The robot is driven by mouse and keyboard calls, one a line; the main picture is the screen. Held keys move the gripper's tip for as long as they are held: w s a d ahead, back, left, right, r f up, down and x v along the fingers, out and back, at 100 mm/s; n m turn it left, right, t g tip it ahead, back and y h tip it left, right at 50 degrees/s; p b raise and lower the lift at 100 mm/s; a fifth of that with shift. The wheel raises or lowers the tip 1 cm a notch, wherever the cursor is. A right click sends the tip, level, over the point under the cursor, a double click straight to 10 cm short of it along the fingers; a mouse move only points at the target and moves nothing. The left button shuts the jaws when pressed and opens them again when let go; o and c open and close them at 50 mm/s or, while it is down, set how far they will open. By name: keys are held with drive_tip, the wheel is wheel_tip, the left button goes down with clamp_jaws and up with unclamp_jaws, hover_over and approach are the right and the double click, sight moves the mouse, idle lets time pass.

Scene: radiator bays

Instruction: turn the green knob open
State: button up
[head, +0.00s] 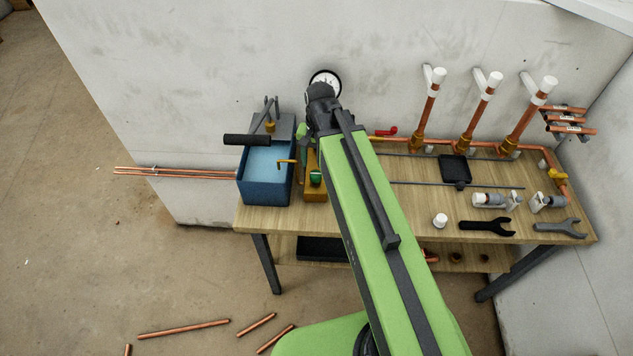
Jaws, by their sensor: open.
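The green knob (316,178) is a small round green cap on an orange-brown block (315,193) on the workbench, just right of the blue water tank. My arm reaches over the bench from the lower right, and its dark wrist is above and behind the knob, near the wall. My gripper (304,132) shows only in part as a green piece below the wrist, apart from the knob in the picture. It is open, and I see nothing held in it. My arm hides the right side of the block and part of the bench.
The blue tank (264,193) with a black handle stands close left. A gauge (326,82) is on the wall behind my wrist. A red-handled valve (386,132) and upright copper pipes (425,108) stand right. Wrenches (487,226) and fittings lie at the bench's right; copper offcuts lie on the floor.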

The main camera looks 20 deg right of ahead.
sight(316, 173)
wheel_tip(316, 173, down, 5)
drive_tip(key=b, duration=0.3)
drive_tip(key=shift+a, duration=0.1)
drive_tip(key=shift+c, duration=0.5)
clamp_jaws()
